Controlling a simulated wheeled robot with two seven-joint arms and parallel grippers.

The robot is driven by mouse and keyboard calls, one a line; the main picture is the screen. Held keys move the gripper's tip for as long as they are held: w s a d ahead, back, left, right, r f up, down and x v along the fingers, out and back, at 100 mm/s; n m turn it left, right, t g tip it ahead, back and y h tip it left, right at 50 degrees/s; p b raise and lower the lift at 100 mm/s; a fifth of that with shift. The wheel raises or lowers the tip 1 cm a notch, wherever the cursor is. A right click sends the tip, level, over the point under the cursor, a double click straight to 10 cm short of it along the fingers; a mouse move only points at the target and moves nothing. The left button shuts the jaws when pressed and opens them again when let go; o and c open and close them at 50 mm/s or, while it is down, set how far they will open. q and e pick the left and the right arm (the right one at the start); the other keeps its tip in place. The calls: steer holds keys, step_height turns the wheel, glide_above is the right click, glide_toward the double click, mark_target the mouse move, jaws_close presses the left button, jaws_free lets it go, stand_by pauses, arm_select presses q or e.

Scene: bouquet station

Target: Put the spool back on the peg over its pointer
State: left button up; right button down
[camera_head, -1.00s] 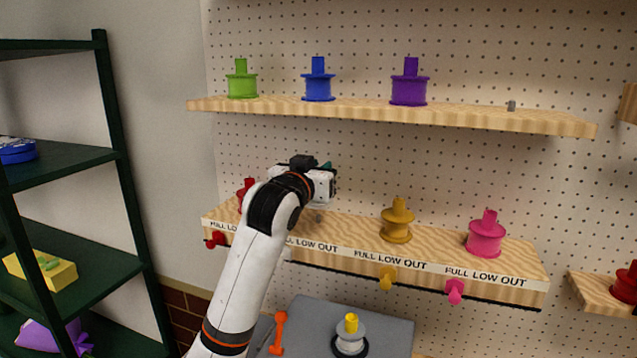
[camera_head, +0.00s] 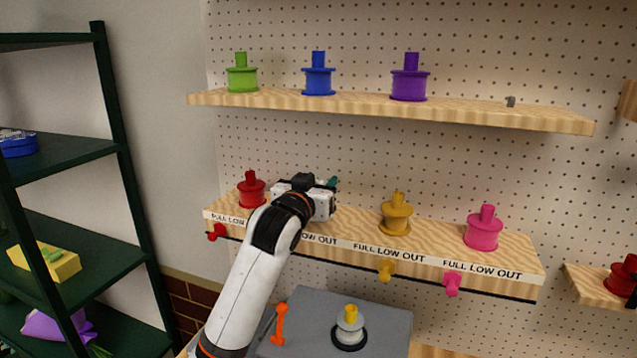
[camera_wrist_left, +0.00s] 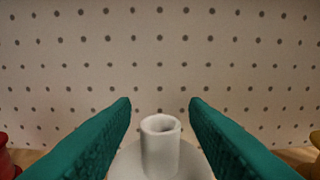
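In the left wrist view, a white spool (camera_wrist_left: 160,157) with a hollow upright hub stands below and between the teal fingers of my left gripper (camera_wrist_left: 160,108). There is a gap on each side of the hub, so the fingers look open and not touching it. In the head view my left gripper (camera_head: 328,184) is over the lower shelf (camera_head: 350,228), between a red spool (camera_head: 251,190) and a yellow spool (camera_head: 396,215). It hides the white spool there. Pointers in red (camera_head: 216,231), yellow (camera_head: 386,270) and pink (camera_head: 453,284) hang on the shelf front. My right gripper is out of view.
A pink spool (camera_head: 483,230) stands further right. The upper shelf (camera_head: 465,113) holds green, blue and purple spools, plus a bare peg (camera_head: 510,101). Below, a grey surface (camera_head: 385,312) bears a white spool with a yellow top (camera_head: 350,328) and an orange tool (camera_head: 280,322).

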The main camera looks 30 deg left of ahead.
arm_select(q)
steer(key=shift+r, duration=0.25)
steer(key=b+v, duration=0.3)
steer(key=v, duration=0.9)
